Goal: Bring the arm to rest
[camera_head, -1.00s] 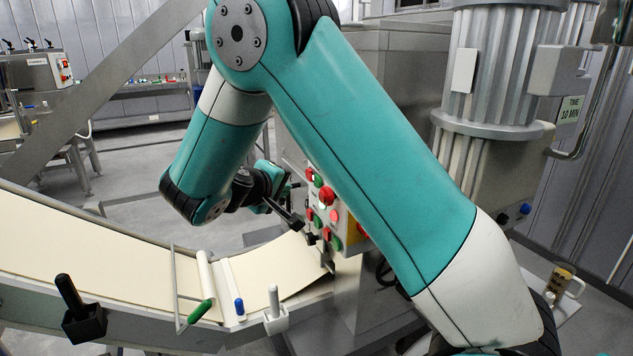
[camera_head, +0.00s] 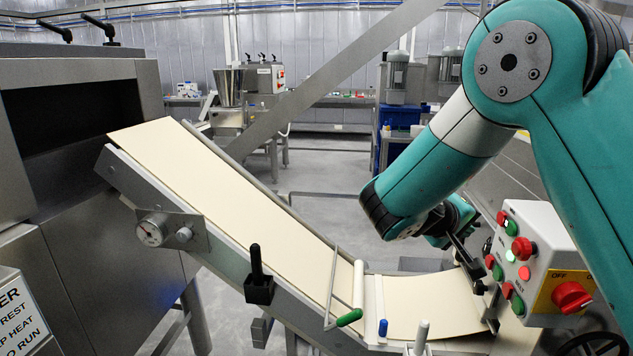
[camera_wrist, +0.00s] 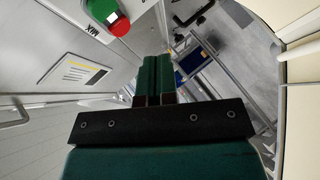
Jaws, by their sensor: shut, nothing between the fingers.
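My gripper (camera_wrist: 154,72) shows in the wrist view with its two teal fingers side by side, shut and empty. In the head view my arm comes in from the right and bends down. The gripper end (camera_head: 458,228) is small there, and its fingertips are hard to make out. It hangs above the lower end of the dough conveyor, just left of the control panel (camera_head: 540,262). I cannot tell the exact gap between them.
A pale dough sheet (camera_head: 215,185) runs down the sloping conveyor from a dark machine opening (camera_head: 70,118). A roller with a green handle (camera_head: 349,317) and a black lever (camera_head: 257,265) stand along it. Open floor (camera_head: 330,215) lies behind.

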